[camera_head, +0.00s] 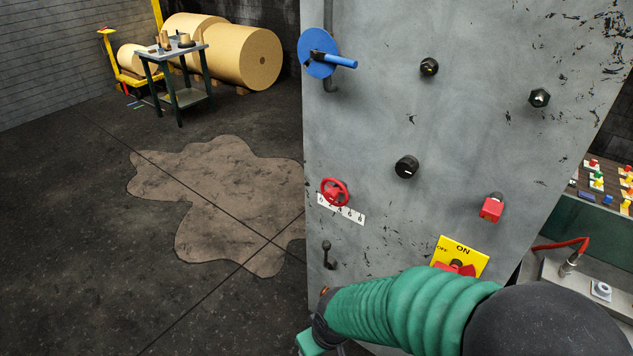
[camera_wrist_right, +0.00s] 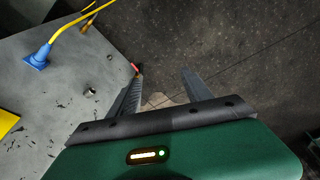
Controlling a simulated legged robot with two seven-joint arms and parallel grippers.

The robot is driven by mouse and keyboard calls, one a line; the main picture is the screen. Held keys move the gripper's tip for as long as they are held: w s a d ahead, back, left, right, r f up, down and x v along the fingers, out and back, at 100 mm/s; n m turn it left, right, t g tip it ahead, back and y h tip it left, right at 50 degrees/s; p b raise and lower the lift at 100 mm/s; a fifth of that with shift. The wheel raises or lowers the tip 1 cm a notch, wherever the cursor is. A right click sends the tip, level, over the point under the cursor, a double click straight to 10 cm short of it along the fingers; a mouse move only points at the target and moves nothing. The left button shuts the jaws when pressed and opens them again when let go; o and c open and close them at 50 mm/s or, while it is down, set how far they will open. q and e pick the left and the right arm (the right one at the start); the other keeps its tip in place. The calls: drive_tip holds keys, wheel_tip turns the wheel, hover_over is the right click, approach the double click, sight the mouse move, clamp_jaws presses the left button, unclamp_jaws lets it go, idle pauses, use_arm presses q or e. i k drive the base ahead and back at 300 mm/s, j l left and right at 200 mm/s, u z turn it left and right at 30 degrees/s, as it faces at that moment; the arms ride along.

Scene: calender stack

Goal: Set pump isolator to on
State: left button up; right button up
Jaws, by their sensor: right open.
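The yellow plate (camera_head: 466,250) marked OFF and ON, with a red rotary switch (camera_head: 456,267), is low on the grey panel in the head view. It looks like the isolator. My green-sleeved right arm hides the switch's lower part, so its setting cannot be told. A yellow corner (camera_wrist_right: 8,122), probably this plate, shows at the left edge of the wrist view. My right gripper (camera_wrist_right: 160,75) is open and empty, with its fingers over the panel edge and dark floor, away from the plate. In the head view its green body is at the bottom, cut off. My left gripper is not in view.
The grey panel (camera_head: 470,140) carries a blue disc handle (camera_head: 320,54), a red wheel (camera_head: 334,192), black knobs and a red block (camera_head: 491,208). A blue plug (camera_wrist_right: 39,57) with yellow cable sits on a grey surface in the wrist view. Floor left of the panel is open.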

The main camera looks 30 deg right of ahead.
sight(467, 270)
drive_tip(key=z, duration=2.05)
